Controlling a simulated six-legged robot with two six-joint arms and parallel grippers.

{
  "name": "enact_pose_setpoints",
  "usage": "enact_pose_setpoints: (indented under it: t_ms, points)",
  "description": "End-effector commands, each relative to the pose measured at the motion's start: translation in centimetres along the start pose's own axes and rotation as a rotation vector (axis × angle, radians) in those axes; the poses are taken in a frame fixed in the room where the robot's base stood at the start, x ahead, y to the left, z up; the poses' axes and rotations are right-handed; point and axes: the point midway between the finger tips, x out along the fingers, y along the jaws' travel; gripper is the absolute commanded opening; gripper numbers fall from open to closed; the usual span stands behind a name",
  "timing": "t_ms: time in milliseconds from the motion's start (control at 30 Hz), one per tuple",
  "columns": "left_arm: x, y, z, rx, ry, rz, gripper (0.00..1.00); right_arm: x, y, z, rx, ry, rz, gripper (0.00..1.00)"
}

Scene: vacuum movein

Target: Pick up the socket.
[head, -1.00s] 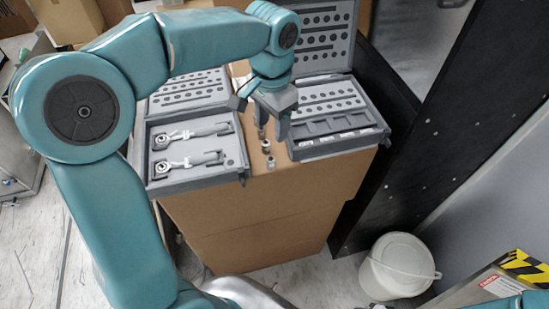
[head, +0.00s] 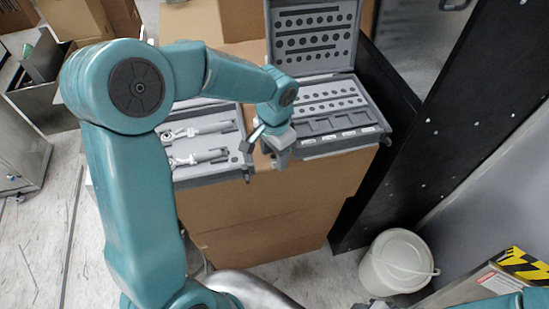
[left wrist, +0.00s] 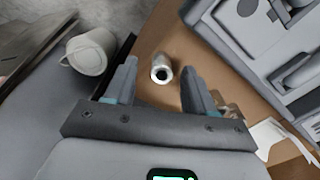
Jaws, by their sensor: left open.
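The socket (left wrist: 161,72) is a small, shiny, hollow metal cylinder on the brown cardboard box top (left wrist: 146,48). In the left wrist view it lies between the two fingers of my left gripper (left wrist: 156,80), with a gap on each side. The gripper is open and holds nothing. In the head view my left gripper (head: 266,150) is low over the front edge of the box, between two tool cases, and it hides the socket. My right gripper is not in view; part of its teal arm shows at the lower right.
An open grey case with wrench-like tools (head: 205,172) stands left of the gripper. Another open grey case (head: 340,143) stands close on its right. A white bucket (head: 397,262) is on the floor at the right. A black panel (head: 440,130) rises beyond it.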

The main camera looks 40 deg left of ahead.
Motion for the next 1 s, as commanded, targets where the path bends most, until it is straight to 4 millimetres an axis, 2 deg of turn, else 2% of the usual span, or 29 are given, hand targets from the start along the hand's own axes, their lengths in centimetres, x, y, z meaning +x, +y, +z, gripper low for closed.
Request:
enact_pose_setpoints:
  t_ms: [33, 167, 200, 500, 667, 833, 1000]
  points:
    - [0.0, 0.0, 0.0, 0.000, 0.000, 0.000, 0.48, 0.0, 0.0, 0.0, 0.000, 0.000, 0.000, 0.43]
    - [0.0, 0.0, 0.0, 0.000, 0.000, 0.000, 0.05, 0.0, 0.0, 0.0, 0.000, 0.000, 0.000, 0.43]
    - [0.0, 0.0, 0.0, 0.000, 0.000, 0.000, 0.00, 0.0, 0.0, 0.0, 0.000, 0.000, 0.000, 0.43]
    - [-0.2, 0.0, 0.0, 0.000, 0.001, -0.001, 0.00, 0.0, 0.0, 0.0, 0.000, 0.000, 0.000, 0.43]
    - [-1.3, -0.1, -0.1, -0.001, 0.004, -0.003, 0.00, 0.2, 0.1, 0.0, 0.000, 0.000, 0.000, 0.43]
    - [-4.6, -0.1, -0.1, 0.000, 0.008, -0.003, 0.00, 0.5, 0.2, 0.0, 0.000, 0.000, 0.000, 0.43]
    - [-10.0, 0.0, -0.2, 0.001, 0.010, -0.003, 0.00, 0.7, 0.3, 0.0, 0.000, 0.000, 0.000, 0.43]
